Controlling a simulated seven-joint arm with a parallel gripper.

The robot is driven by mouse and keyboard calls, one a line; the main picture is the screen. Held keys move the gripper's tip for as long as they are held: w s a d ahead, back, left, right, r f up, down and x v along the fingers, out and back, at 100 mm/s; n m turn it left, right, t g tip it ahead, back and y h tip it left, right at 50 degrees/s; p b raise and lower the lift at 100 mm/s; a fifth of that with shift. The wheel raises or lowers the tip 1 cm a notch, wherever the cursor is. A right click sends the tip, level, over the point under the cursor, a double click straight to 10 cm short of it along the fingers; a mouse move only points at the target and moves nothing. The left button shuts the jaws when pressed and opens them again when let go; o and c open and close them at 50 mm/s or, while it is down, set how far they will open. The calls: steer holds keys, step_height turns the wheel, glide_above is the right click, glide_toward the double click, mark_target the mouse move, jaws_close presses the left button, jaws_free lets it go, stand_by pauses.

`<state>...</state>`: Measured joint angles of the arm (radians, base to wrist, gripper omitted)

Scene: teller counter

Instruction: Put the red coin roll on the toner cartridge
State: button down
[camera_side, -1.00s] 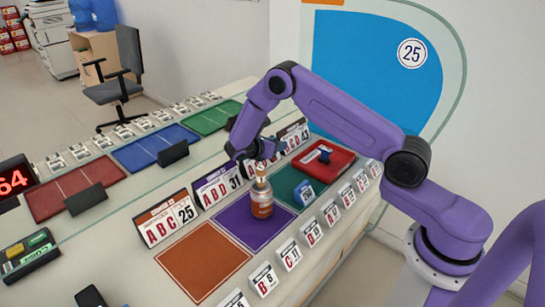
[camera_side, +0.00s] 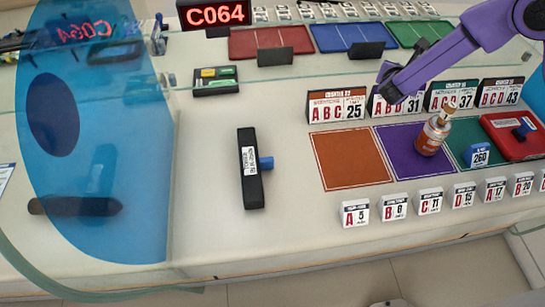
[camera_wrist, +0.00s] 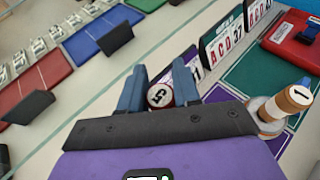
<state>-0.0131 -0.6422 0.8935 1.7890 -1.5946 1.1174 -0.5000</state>
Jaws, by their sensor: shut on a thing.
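My gripper (camera_side: 388,82) is at the left end of the purple arm, near the A B D 31 sign. In the wrist view its two blue-grey fingers (camera_wrist: 159,88) are shut on the red coin roll (camera_wrist: 159,96), which shows a round end marked 5 with a red rim. The roll cannot be made out in the side view. The toner cartridge (camera_side: 252,188), a long black bar with a white label and a blue knob, lies on the open counter left of the orange mat. The gripper is well to its right and apart from it.
Upright number signs (camera_side: 337,106) line the mats' back. A blue-tinted glass panel (camera_side: 110,190) stands left. Counter around the cartridge is clear.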

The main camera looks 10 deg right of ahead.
steer(key=s+a+r+n+t+y, duration=0.1)
steer(key=s+a+r+n+y, duration=0.1)
steer(key=s+a+n+y, duration=0.95)
steer(key=s+a+r+n+t+y, duration=0.15)
steer(key=s+a, duration=0.55)
steer(key=a, duration=1.1)
glide_above(253, 155)
steer(key=shift+m+y, duration=0.3)
steer(key=shift+y, duration=0.1)
steer(key=f, duration=0.9)
steer(key=shift+s+d+f, duration=0.15)
steer(key=shift+d+f, duration=0.05)
steer(key=shift+a+f, duration=0.1)
steer(key=shift+f, duration=0.15)
steer(key=shift+w+a+f, duration=0.1)
steer(key=shift+w+f, duration=0.1)
steer(key=shift+f, duration=1.35)
steer(key=shift+f, duration=0.15)
steer(key=c, duration=0.8)
jaws_free()
